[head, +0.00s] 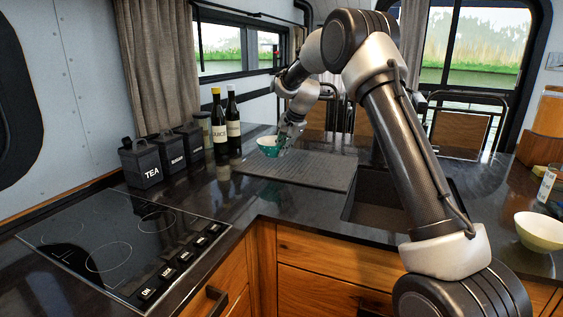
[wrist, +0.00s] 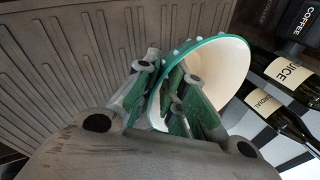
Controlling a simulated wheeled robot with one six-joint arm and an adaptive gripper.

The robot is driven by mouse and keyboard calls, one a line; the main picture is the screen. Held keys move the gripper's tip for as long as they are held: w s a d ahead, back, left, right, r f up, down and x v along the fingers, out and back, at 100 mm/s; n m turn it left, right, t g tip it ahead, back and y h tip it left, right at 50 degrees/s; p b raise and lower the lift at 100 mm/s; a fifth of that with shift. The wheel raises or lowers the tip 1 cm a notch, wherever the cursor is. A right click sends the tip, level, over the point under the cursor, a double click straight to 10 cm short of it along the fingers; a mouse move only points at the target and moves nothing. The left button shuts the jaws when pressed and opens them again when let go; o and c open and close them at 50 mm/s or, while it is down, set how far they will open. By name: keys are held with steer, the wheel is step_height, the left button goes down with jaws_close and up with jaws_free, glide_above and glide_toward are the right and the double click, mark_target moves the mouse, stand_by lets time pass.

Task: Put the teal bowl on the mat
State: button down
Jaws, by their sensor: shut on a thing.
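The teal bowl (head: 269,151), white inside, is at the back left end of the grey ribbed mat (head: 315,172) in the head view. My gripper (head: 283,143) is shut on the bowl's right side there. In the wrist view, my gripper (wrist: 160,85) has its fingers on either side of the wall of the bowl (wrist: 225,62), whose white inside shows. The ribbed mat (wrist: 50,60) fills the left of that view behind the fingers. I cannot tell whether the bowl's base touches the mat.
Two dark bottles (head: 233,128) and black canisters (head: 145,165) stand left of the mat. The hob (head: 110,250) is at front left. A sink (head: 375,200) lies right of the mat. A pale green bowl (head: 540,232) stands far right. The mat's middle is bare.

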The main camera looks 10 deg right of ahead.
steer(key=shift+d+f, duration=0.1)
steer(key=shift+f, duration=2.25)
steer(key=c, duration=1.5)
jaws_free()
steer(key=shift+f, duration=0.1)
